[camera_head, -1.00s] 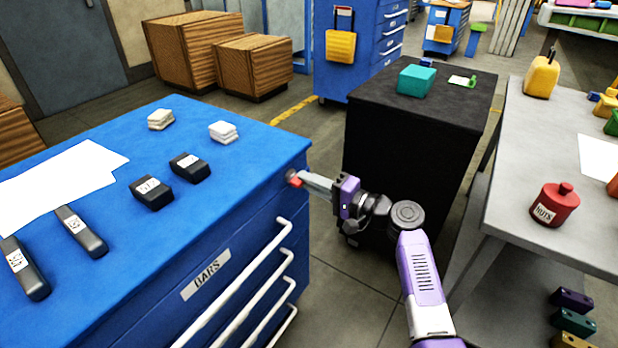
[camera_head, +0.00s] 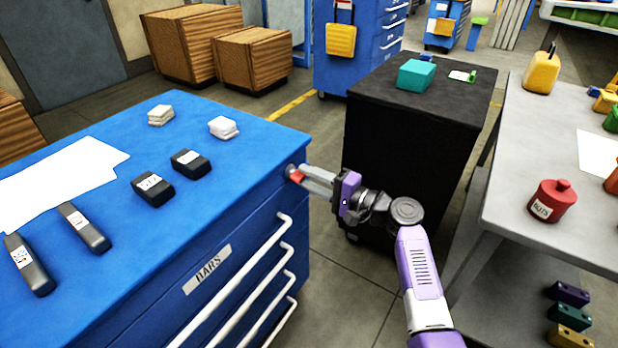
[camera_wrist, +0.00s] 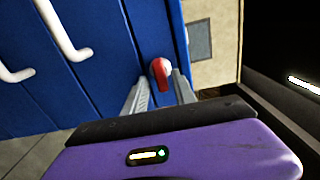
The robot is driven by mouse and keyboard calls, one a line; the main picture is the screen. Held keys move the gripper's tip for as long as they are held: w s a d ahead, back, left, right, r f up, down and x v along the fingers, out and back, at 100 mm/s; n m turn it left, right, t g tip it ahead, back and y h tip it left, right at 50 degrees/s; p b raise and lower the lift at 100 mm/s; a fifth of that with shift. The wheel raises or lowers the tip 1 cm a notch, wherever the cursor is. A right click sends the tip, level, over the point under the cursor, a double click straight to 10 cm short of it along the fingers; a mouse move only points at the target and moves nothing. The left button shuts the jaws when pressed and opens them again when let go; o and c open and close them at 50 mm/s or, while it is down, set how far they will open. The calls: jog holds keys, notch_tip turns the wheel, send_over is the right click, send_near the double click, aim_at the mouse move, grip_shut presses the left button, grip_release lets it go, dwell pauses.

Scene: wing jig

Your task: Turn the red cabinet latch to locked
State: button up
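The red latch (camera_head: 296,176) is on the blue cabinet (camera_head: 240,235), near its top right corner above the drawer handles. It also shows in the wrist view (camera_wrist: 160,73) as a red knob standing out from the blue front. My gripper (camera_head: 305,176) reaches the latch from the right. In the wrist view its two fingers (camera_wrist: 160,85) are apart, one on each side of the latch, with small gaps appearing beside it. The latch's far end and any lock marking are hidden or too small to read.
White drawer handles (camera_head: 240,290) stick out below the latch. A black cabinet (camera_head: 410,150) with a teal box (camera_head: 416,75) stands behind my arm. A grey bench (camera_head: 520,190) with a red canister (camera_head: 552,201) is at the right. Open floor lies between.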

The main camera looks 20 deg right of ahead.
dwell(0.3)
jog(key=v, duration=0.7)
jog(key=shift+s+d, duration=0.2)
jog(key=shift+s, duration=0.1)
